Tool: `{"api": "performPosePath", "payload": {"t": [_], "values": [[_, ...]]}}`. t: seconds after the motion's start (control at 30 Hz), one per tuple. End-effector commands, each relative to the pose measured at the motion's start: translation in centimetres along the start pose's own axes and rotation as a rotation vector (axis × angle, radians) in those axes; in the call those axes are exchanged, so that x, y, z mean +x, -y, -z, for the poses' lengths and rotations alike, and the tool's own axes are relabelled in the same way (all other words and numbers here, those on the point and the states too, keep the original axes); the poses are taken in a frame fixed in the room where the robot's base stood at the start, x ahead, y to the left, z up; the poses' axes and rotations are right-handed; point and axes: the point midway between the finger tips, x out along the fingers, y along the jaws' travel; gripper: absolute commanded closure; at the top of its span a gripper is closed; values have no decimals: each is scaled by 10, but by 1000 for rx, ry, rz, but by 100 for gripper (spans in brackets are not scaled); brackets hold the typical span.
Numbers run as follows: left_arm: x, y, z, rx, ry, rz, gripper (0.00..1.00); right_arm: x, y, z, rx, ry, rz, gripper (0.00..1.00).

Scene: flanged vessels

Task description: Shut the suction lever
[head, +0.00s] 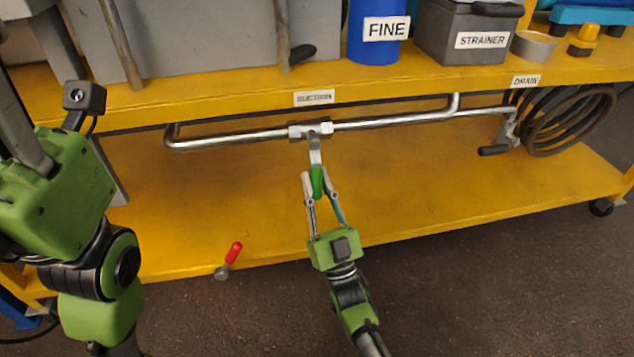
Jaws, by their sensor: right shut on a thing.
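The suction lever (316,150) is a metal arm with a green grip, hanging down from a valve (310,130) on a silver pipe. It sits below the label SUCTION (314,97) and points down, roughly across the pipe. My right gripper (319,188) reaches up from below, its two fingers shut on the lever's green grip, one on each side. My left gripper (50,185) is at the left edge, close to the camera and away from the lever; its fingertips do not show clearly.
A red-handled lever (232,256) shows near the front edge of the yellow lower shelf (420,205). A black-gripped drain lever (497,149) and a coiled hose (570,120) are at the right. The yellow upper shelf (225,102) overhangs the pipe. The lower shelf is otherwise mostly clear.

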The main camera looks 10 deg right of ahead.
Motion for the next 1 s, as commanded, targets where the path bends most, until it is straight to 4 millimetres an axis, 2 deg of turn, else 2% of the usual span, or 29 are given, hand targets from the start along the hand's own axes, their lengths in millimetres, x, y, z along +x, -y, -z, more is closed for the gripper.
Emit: {"api": "performPosePath", "payload": {"t": [0.07,0.1,0.13,0.17,0.57,0.73,1.0], "values": [[0,0,0,0,0,0,48,-1,1,0,4,1,1,100],[0,0,0,0,0,0,48,-1,1,0,4,1,1,76],[0,0,0,0,0,0,48,-1,1,0,4,1,1,68],[0,0,0,0,0,0,48,-1,1,0,4,1,1,66],[-1,2,-2,0,7,7,48,3,1,3,1,-1,2,66],[-1,1,-1,0,5,5,48,17,1,18,1,-3,2,66],[-1,1,-1,0,3,3,48,52,2,54,2,-4,3,66]]}}
